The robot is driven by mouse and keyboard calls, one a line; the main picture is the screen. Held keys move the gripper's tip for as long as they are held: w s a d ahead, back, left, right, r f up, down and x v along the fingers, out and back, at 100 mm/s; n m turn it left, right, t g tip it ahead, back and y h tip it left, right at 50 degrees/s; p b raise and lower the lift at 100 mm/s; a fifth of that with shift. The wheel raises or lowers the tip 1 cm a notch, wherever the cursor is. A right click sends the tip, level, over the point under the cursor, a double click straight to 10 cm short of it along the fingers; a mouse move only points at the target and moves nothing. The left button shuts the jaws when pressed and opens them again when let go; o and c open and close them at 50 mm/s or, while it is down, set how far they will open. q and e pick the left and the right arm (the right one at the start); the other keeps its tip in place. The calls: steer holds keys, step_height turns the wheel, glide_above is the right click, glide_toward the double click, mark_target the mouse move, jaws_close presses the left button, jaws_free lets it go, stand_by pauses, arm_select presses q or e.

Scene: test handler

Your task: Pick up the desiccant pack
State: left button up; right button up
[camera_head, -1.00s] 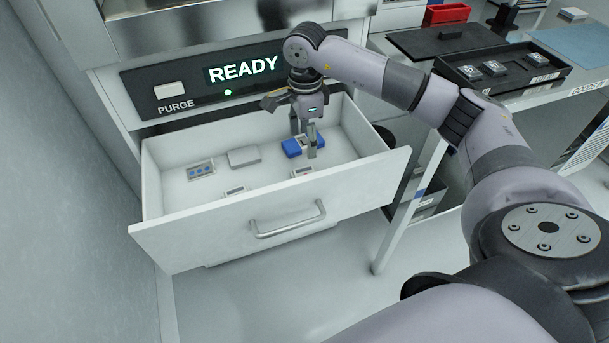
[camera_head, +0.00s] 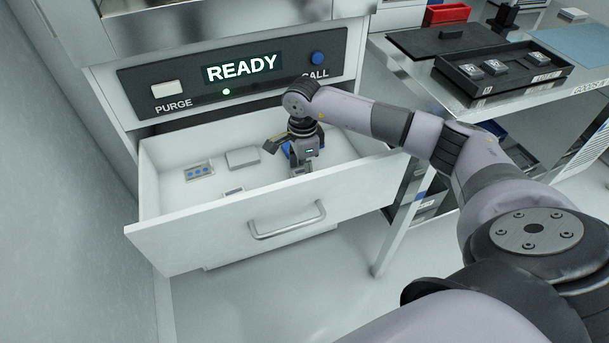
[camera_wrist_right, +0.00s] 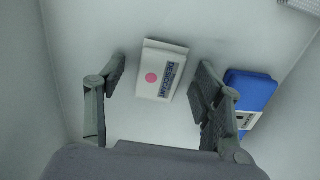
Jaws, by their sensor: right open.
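The desiccant pack (camera_wrist_right: 162,70) is a small white box with a pink dot and a dark label reading DESICCANT. It lies on the floor of the open drawer (camera_head: 215,231). In the right wrist view it shows between the two spread fingers of my right gripper (camera_wrist_right: 160,78), with a gap on both sides. In the head view my right gripper (camera_head: 303,172) is low in the drawer near its front wall and hides most or all of the pack. My left gripper is not in view.
A blue and white item (camera_wrist_right: 249,92) lies close beside the right-hand finger. A grey block (camera_head: 243,157), a piece with blue dots (camera_head: 198,171) and a small pale item (camera_head: 233,191) lie further left. The drawer's front wall stands close to my gripper.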

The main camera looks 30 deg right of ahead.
steer(key=shift+c, duration=0.4)
steer(key=c, duration=1)
steer(key=shift+r, duration=0.15)
